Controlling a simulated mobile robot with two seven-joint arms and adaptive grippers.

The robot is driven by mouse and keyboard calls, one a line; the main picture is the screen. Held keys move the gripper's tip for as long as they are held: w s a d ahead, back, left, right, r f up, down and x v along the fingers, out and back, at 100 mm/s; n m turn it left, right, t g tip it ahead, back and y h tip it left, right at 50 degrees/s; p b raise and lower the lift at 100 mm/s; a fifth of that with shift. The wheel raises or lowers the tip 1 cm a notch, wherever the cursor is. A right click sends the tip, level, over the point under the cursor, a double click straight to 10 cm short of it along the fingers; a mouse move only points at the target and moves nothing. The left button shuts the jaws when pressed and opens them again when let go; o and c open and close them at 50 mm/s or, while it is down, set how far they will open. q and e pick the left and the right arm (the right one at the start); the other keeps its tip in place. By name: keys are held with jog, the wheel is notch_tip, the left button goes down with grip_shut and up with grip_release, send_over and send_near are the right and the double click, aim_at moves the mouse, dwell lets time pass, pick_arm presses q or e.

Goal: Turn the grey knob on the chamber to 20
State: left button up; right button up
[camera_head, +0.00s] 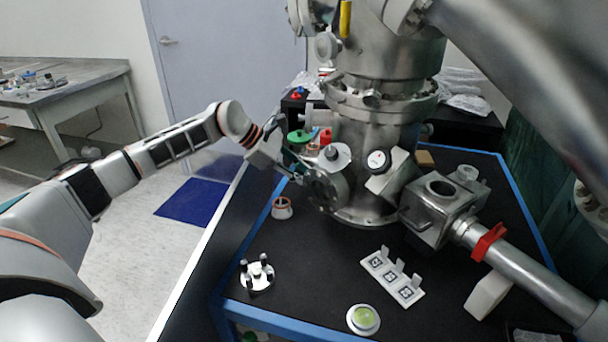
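The steel chamber (380,130) stands on the black table. A round light-grey knob with a dark centre (335,156) sits on its left front side, above a round flange. A white dial with a black pointer (377,161) faces me to its right; its numbers are too small to read. My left gripper (290,170) is left of the grey knob, close to the flange and below a green knob (298,137). It appears apart from the grey knob. Its fingers are small and dark, and their opening cannot be made out. My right gripper is not in view.
A red knob (326,137) is beside the green one. On the black tabletop (320,255) are a white-orange ring (282,208), a round metal part with posts (257,275), a white marker bracket (393,278) and a green-topped disc (363,319). A steel tube crosses the right.

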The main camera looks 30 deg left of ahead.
pick_arm(q)
jog(key=o, duration=1.1)
jog(key=v, duration=1.2)
